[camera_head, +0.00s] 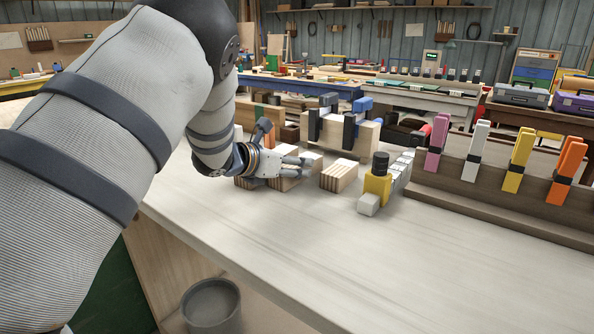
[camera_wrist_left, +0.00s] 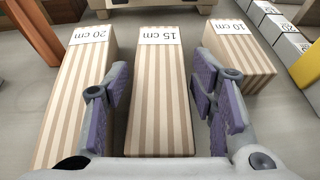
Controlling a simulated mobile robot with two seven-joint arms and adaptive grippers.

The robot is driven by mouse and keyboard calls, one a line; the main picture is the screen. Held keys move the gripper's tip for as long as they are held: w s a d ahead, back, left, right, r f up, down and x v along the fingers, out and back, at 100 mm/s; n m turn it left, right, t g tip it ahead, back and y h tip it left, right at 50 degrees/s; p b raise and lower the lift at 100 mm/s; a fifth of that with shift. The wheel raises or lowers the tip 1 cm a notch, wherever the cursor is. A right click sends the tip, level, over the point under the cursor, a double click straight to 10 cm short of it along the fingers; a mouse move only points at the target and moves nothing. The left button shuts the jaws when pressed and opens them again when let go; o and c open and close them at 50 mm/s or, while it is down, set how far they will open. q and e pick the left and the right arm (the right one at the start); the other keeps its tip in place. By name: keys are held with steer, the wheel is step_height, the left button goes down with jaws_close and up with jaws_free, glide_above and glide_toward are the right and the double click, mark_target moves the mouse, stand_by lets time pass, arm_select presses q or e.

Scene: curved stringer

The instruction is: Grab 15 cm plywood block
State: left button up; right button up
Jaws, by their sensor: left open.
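The 15 cm plywood block (camera_wrist_left: 161,95) is striped light and brown, with a white "15 cm" label at its far end in the left wrist view. My left gripper (camera_wrist_left: 160,100) is open, with one purple-padded finger on each side of this block. I cannot tell whether the pads touch it. In the head view my left gripper (camera_head: 300,166) is low over the blocks on the bench and partly hides them. The 20 cm block (camera_wrist_left: 75,95) lies to the left and the 10 cm block (camera_wrist_left: 241,58) to the right. My right gripper is not in view.
The 10 cm block also shows in the head view (camera_head: 339,177). A yellow clamp-like piece (camera_head: 377,185) and small grey labelled blocks stand to its right. Coloured clamps (camera_head: 476,150) line a wooden rack. The front of the bench (camera_head: 330,240) is clear. A grey bin (camera_head: 211,305) stands below.

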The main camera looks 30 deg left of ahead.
arm_select(q)
steer(key=shift+x, duration=1)
steer(key=c, duration=1)
